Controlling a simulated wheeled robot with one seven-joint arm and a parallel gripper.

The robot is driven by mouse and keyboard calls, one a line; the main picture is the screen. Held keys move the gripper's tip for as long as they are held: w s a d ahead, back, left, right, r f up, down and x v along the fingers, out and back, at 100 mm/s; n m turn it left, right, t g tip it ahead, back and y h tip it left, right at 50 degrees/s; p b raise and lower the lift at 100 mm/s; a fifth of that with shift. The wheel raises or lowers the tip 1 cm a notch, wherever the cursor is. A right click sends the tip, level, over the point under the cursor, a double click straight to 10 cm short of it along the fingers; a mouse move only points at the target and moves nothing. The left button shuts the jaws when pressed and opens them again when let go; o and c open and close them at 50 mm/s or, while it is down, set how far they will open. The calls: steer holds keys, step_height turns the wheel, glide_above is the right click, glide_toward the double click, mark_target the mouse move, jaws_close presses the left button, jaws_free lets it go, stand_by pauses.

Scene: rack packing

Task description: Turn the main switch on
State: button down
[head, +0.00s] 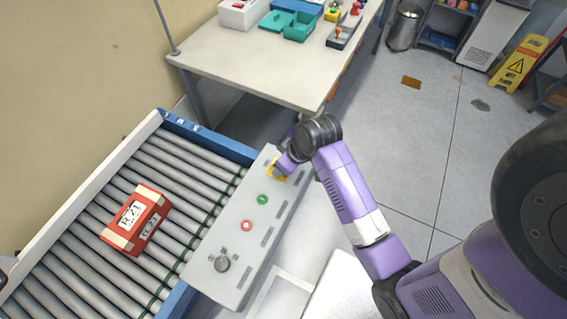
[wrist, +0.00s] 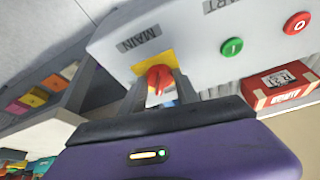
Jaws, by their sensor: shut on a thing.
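The main switch (wrist: 158,80) is a red rotary knob on a yellow plate, beside a label reading MAIN, in the wrist view. It sits on a grey control panel (head: 237,228) beside the conveyor. My gripper (wrist: 160,88) is shut on the red knob, with one finger on each side of it. In the head view my gripper (head: 283,163) is at the panel's far end and hides the knob. Only part of the yellow plate (head: 277,174) shows there.
The panel also has a green button (head: 262,199), a red button (head: 246,225) and a black selector knob (head: 222,263). A red box (head: 137,220) lies on the roller conveyor (head: 185,150). A table (head: 250,62) with bins and tools stands behind.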

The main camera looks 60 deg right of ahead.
steer(key=m, duration=0.2)
steer(key=m+h, duration=0.2)
steer(key=m, duration=0.1)
steer(key=shift+w+a+m+g, duration=0.15)
steer(key=shift+a+m+g, duration=0.15)
steer(key=shift+g, duration=0.1)
steer(key=m, duration=0.2)
steer(key=m+g+h, duration=0.1)
steer(key=m, duration=0.2)
steer(key=shift+w+a+g, duration=0.1)
steer(key=shift+w+g, duration=0.05)
steer(key=shift+g, duration=0.15)
steer(key=shift+m, duration=0.4)
steer(key=c, duration=0.9)
jaws_free()
steer(key=b+v, duration=0.1)
steer(key=v, duration=0.6)
steer(key=shift+a+r, duration=0.2)
steer(key=shift+r, duration=0.15)
